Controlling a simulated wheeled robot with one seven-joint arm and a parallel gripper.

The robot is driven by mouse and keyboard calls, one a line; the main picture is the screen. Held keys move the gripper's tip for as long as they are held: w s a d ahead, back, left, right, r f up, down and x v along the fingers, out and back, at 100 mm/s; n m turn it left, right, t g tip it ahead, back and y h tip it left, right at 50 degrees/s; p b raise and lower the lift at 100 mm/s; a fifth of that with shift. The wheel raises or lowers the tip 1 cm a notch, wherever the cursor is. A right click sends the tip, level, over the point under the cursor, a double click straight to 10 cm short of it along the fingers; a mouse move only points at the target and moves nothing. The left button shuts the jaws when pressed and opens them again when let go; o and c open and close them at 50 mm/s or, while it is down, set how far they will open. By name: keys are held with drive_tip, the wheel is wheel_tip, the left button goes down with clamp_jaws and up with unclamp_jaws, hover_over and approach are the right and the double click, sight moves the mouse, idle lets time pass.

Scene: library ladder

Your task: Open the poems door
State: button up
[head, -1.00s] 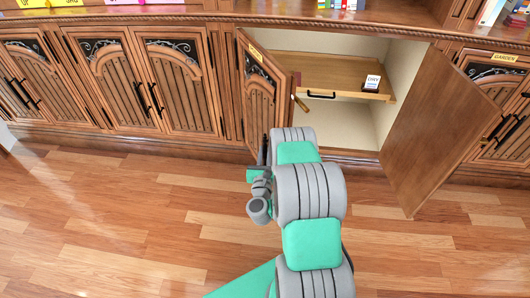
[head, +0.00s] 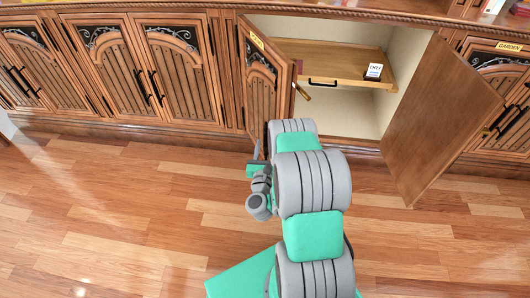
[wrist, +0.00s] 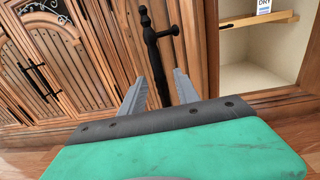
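A cabinet with two doors stands open at the back. Its left door (head: 260,85), with a small yellow label too small to read, is part-way open. Its right door (head: 440,115) stands wide open, its plain inner face showing. My gripper (head: 257,150) is low in front of the left door, partly hidden by my arm in the head view. In the wrist view my gripper (wrist: 158,90) is open, its two fingers apart. A black door handle (wrist: 154,50) shows between and beyond the fingertips; I cannot tell whether they touch it.
Inside the cabinet are a wooden shelf or drawer (head: 330,62) with a black pull and a small card reading DRY (head: 374,71). Shut doors (head: 130,70) line the left. A GARDEN door (head: 505,70) is at right. The wooden floor (head: 110,220) is clear.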

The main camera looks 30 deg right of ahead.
drive_tip(key=v, duration=0.5)
drive_tip(key=shift+w, duration=0.1)
drive_tip(key=shift+c, duration=0.4)
